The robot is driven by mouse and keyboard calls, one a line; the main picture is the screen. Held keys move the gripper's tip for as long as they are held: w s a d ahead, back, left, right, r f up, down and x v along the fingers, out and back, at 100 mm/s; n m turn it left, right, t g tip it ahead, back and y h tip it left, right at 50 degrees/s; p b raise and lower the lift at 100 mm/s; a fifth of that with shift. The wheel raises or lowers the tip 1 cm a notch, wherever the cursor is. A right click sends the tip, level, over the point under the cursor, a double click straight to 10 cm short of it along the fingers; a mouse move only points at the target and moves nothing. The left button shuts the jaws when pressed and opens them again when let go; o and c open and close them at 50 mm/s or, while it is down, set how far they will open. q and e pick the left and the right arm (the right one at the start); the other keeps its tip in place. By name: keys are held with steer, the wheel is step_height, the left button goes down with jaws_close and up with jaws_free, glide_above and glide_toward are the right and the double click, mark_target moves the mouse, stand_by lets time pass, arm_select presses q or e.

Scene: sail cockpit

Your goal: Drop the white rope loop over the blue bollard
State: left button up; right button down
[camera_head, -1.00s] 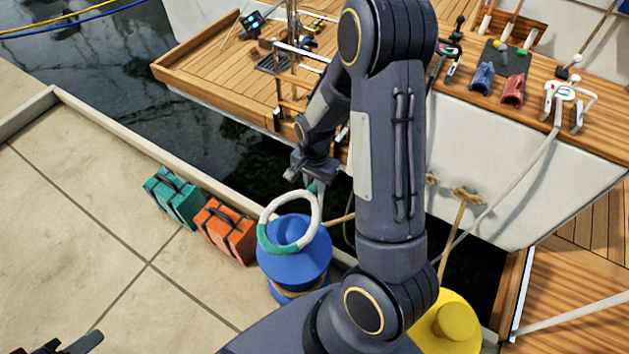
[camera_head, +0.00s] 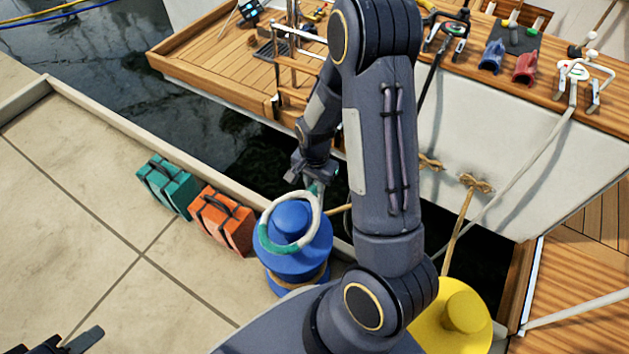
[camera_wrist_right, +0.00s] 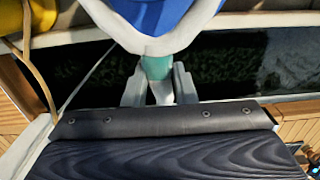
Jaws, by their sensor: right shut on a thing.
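The white rope loop (camera_head: 266,216) is a stiff ring with teal bands. My right gripper (camera_head: 314,181) is shut on its far side, at a teal band. The blue bollard (camera_head: 293,268) stands on the quay, with a round knob on top. In the head view the loop frames the knob; its height above the bollard's shoulder cannot be told. In the right wrist view the loop (camera_wrist_right: 152,46) passes in front of the blue bollard (camera_wrist_right: 150,14), with the right fingers (camera_wrist_right: 158,88) on its near side. My left gripper (camera_head: 80,342) shows partly at the bottom left; its jaws are unclear.
A teal case (camera_head: 166,186) and an orange case (camera_head: 220,220) stand left of the bollard by the quay curb. A yellow bollard (camera_head: 464,312) is at the lower right. Dark water lies between quay and boat (camera_head: 500,150). The quay floor (camera_head: 90,220) is clear at left.

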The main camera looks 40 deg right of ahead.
steer(key=shift+f+b, duration=1.85)
steer(key=shift+f, duration=0.95)
steer(key=c, duration=1.1)
jaws_free()
step_height(320, 180, up, 7)
steer(key=p, duration=0.3)
steer(key=shift+p, duration=0.3)
steer(key=shift+r, duration=0.4)
